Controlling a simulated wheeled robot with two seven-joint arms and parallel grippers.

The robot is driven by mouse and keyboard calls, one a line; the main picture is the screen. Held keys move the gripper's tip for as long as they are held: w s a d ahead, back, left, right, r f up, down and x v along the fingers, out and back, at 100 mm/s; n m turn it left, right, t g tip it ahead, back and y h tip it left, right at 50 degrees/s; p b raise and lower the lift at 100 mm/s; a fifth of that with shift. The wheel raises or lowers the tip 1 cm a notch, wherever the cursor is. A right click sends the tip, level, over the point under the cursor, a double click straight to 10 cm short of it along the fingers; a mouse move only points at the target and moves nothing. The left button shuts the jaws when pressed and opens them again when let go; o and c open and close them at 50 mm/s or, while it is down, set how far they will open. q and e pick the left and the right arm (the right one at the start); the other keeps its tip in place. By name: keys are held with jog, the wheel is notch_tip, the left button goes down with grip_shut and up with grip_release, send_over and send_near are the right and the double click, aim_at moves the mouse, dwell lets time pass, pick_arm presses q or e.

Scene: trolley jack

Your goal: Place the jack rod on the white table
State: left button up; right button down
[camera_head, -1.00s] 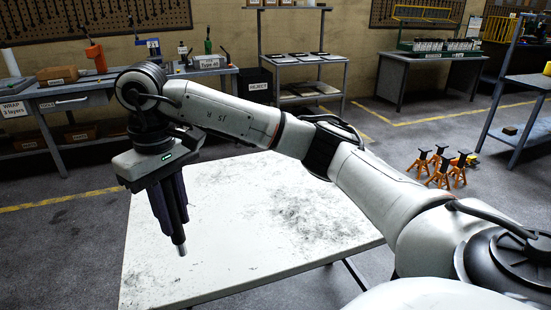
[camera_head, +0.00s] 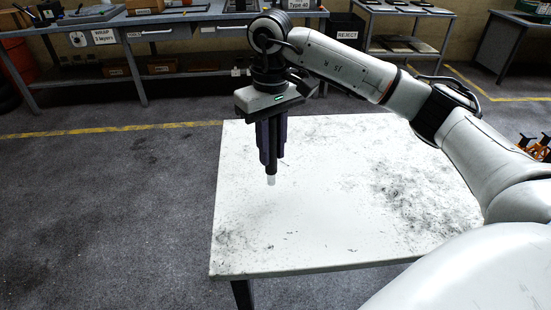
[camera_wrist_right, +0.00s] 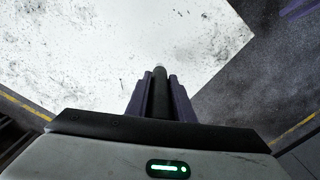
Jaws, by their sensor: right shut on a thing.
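My right gripper (camera_head: 271,150) points down over the white table (camera_head: 320,220). Its dark purple fingers are shut on the jack rod (camera_head: 271,179), a dark rod with a pale tip that sticks out below the fingertips. The rod is roughly upright and its tip appears above the tabletop; the exact gap is hard to judge. In the right wrist view the rod (camera_wrist_right: 159,78) lies between the two fingers, with the white table (camera_wrist_right: 90,60) beyond it. The upper part of the rod is hidden by the gripper. My left gripper is not in view.
The white tabletop has dark smudges and is otherwise bare. Behind it is a workbench (camera_head: 190,25) with signs and a shelf unit with a black REJECT box (camera_head: 345,35). Orange jack stands (camera_head: 540,147) are at the right edge. The floor at left is clear.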

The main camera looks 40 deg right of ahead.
aim_at(272, 172)
jog(key=shift+f, duration=2.1)
jog(key=c, duration=1.5)
grip_release()
jog(key=shift+c, duration=0.2)
notch_tip(272, 172, up, 12)
jog(key=shift+r, duration=0.2)
